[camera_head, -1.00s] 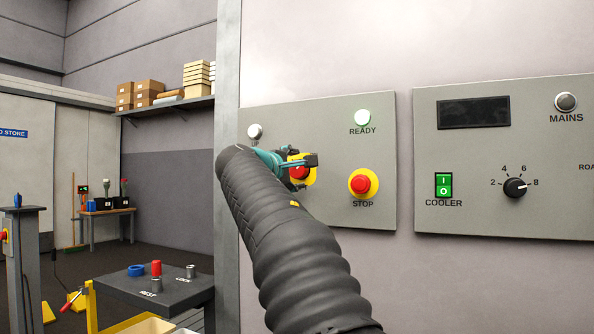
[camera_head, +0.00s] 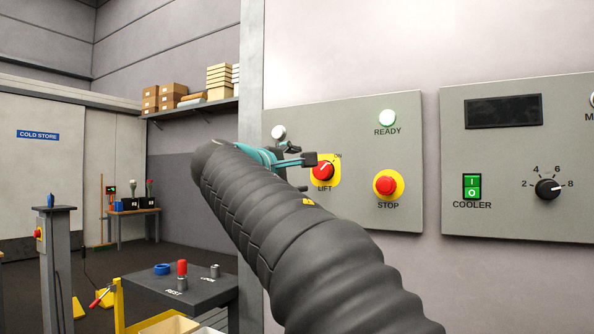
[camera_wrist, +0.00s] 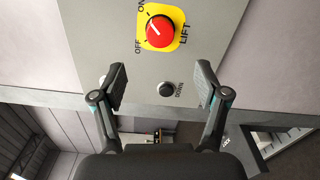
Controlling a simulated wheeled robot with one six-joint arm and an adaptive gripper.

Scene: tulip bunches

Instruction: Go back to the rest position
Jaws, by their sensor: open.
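My gripper (camera_wrist: 160,88) is open and empty in the wrist view, its two fingers apart in front of the grey panel (camera_wrist: 215,40). The red LIFT knob (camera_wrist: 160,31) on its yellow plate lies beyond the fingertips, apart from them. In the head view my gripper (camera_head: 308,160) is seen from the side, left of the LIFT knob (camera_head: 322,171), and my dark arm hides the lower part of the panel.
A red STOP button (camera_head: 386,186) and a lit READY lamp (camera_head: 387,118) are on the same panel. A second panel (camera_head: 520,215) with a green COOLER switch (camera_head: 472,186) is to the right. A table (camera_head: 205,294) stands at lower left.

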